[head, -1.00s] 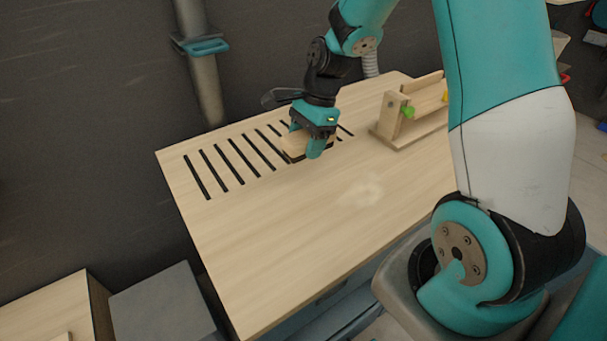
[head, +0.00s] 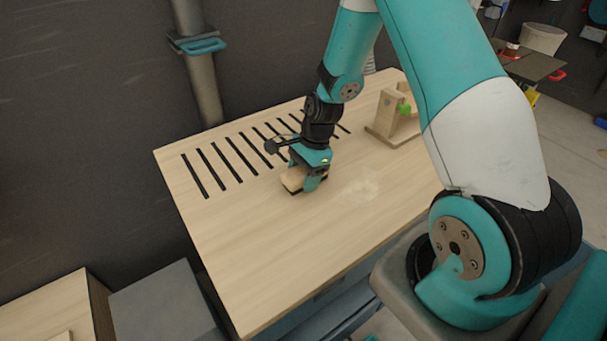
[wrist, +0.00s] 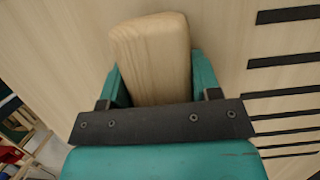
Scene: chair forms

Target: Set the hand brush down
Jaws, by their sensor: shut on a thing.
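The hand brush (head: 293,180) has a pale wooden body with a dark underside. My gripper (head: 315,181) is shut on it, with a teal finger on each side. In the head view the brush is low over the table, just in front of the slots; I cannot tell whether it touches the top. In the wrist view the brush's wooden body (wrist: 152,55) sticks out between the fingers of my gripper (wrist: 157,85). The bristles are hidden there.
The wooden table (head: 260,250) has a row of black slots (head: 228,163) along its back. A pale dusty patch (head: 358,190) lies right of the brush. A wooden fixture with a green knob (head: 394,115) stands at the right. The front left of the table is clear.

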